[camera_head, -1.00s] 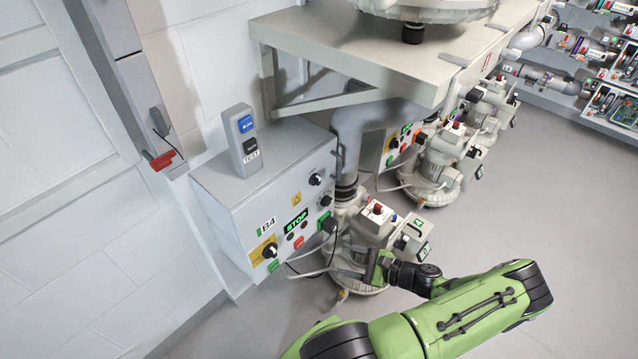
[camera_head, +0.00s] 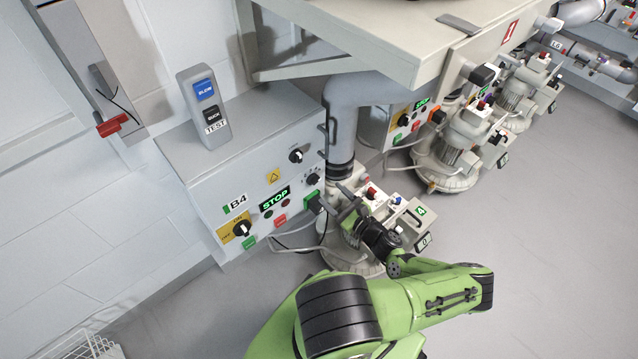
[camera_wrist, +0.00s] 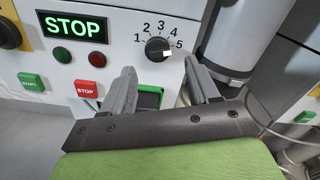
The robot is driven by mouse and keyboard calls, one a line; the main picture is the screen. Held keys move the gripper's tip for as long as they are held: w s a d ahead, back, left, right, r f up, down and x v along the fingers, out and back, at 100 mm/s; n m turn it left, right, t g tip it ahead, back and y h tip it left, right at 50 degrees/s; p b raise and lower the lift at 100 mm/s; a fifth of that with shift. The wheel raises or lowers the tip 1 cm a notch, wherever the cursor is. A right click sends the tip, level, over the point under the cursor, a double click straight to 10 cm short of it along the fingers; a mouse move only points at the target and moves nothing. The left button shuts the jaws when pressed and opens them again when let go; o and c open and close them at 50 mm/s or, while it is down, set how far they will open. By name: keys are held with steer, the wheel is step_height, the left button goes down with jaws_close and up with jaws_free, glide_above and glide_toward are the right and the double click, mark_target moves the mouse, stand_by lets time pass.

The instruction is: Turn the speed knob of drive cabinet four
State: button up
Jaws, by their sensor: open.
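Drive cabinet B4 (camera_head: 262,150) is a light grey box on the wall with a lit green STOP display (camera_head: 274,199). Its speed knob (camera_head: 312,180) is round and black, on the right of the front panel. In the wrist view, the knob (camera_wrist: 157,49) has a scale from 1 to 5, and its white mark points toward 5. My gripper (camera_wrist: 160,68) is open, with its two grey fingers pointing at the panel. The knob appears between and just beyond the fingertips; I see no contact. In the head view, my gripper (camera_head: 340,208) is close to the panel's right side.
A green-framed socket (camera_wrist: 150,98) lies below the knob, partly behind the left finger. Red stop (camera_wrist: 87,88) and green start (camera_wrist: 31,82) buttons are left. A thick grey pipe (camera_wrist: 236,45) stands close on the right. A pump (camera_head: 385,215) stands beside the cabinet.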

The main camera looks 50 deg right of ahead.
mark_target(317, 181)
steer(key=b+x, duration=0.1)
steer(key=x, duration=0.6)
steer(key=shift+w, duration=0.15)
steer(key=shift+c, duration=0.2)
steer(key=c, duration=0.8)
steer(key=shift+d+r, duration=0.1)
